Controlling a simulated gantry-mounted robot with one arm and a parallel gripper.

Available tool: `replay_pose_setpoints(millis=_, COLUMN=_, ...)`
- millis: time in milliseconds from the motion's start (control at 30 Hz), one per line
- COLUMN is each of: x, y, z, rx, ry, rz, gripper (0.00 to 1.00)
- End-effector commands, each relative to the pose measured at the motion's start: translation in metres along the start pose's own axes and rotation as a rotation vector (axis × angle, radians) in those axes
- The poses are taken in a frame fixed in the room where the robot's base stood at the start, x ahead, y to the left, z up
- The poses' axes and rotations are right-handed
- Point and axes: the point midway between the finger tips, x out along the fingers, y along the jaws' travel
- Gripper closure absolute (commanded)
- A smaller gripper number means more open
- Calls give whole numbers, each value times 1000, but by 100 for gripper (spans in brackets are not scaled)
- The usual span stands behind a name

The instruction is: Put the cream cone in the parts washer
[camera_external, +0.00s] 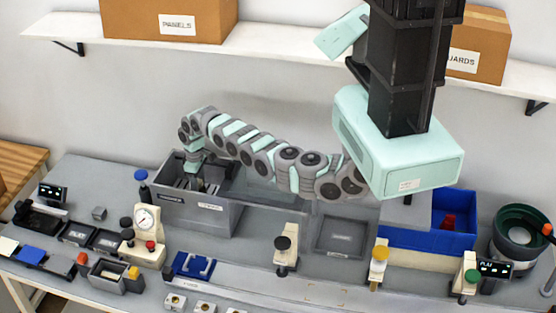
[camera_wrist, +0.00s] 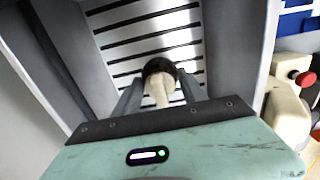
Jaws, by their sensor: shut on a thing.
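My gripper (camera_external: 197,183) reaches down into the grey open-topped parts washer (camera_external: 215,222) at the left back of the bench. In the wrist view my gripper (camera_wrist: 160,84) is shut on the cream cone (camera_wrist: 161,94), which sits between its two fingers. A dark round shape shows at the cone's far end; I cannot tell whether it belongs to the cone. The washer's slatted floor (camera_wrist: 150,27) lies beyond the cone, and its walls rise on both sides. Whether the cone touches the floor is unclear. The cone is hidden in the external view.
A cream stand with a dial gauge (camera_external: 147,218) stands close to the washer's front left. A blue bin (camera_external: 455,208) with a red part and a dark green bowl feeder (camera_external: 510,240) are at the right. A grey square tray (camera_external: 340,237) lies mid-bench.

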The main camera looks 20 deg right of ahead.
Motion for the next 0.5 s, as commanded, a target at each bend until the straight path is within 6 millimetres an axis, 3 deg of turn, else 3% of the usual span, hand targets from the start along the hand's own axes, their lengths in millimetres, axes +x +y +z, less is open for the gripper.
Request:
replay_pose_setpoints(millis=167, x=12, y=1, z=1, rx=2, ry=0, rz=0, gripper=91)
replay_pose_setpoints(millis=367, x=42, y=1, z=1, rx=1, ry=0, rz=0, gripper=91)
replay_pose_setpoints(millis=500, x=43, y=0, z=0, rx=1, ry=3, rz=0, gripper=91)
